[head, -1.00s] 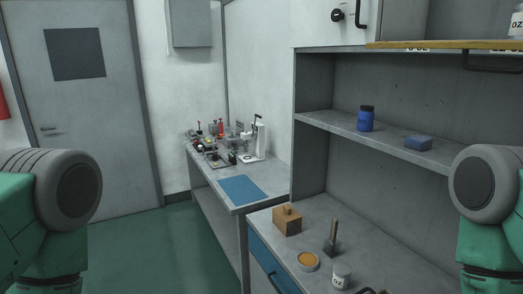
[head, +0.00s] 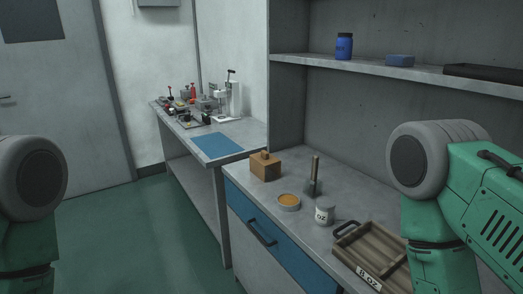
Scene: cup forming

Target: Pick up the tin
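Two small containers on the grey counter could be the tin. One is a round, shallow metal tin (head: 289,202) with orange-brown contents, near the counter's front edge. The other is a white cylindrical can (head: 324,213) with dark lettering ending in "OZ", just right of it. Both stand upright and apart from my arms. My green arms with grey joints show at the left and right edges, but neither gripper is in view.
A wooden block (head: 265,167) and an upright dark scraper (head: 315,180) stand behind the tin. A wooden tray (head: 375,255) marked "8 OZ" lies to the right. A blue bottle (head: 344,46) is on the shelf. A blue mat (head: 217,145) lies on the farther bench.

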